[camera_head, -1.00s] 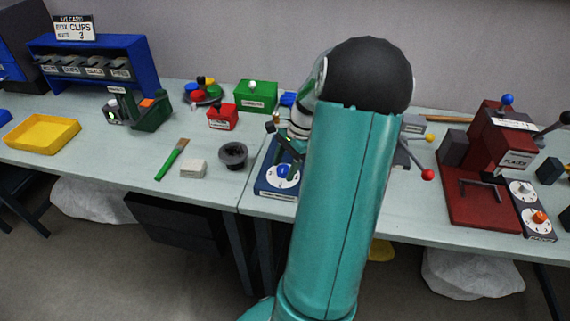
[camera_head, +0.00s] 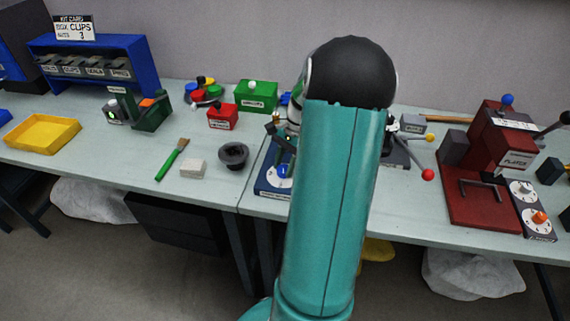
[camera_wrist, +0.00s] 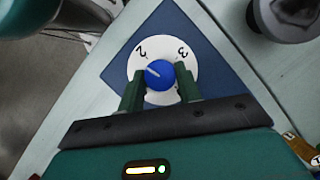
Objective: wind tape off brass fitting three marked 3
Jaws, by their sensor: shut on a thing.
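A blue knob (camera_wrist: 160,75) sits on a white dial (camera_wrist: 178,48) with marks 2 and 3, on a dark blue base (camera_wrist: 128,45). In the wrist view my gripper (camera_wrist: 158,84) has its two green fingers on either side of the knob and is shut on it. The knob's white line points up and left, on the side of the 2. In the head view the base (camera_head: 268,184) shows left of my arm, which covers part of the dial. I cannot make out tape or a brass fitting; a small brownish piece (camera_wrist: 290,136) shows at the wrist view's right edge.
Left on the bench are a dark round cup (camera_head: 233,154), a pale block (camera_head: 193,169), a green brush (camera_head: 171,160) and a yellow tray (camera_head: 42,135). A lever with a red ball (camera_head: 427,174) and a red machine (camera_head: 480,190) stand to the right.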

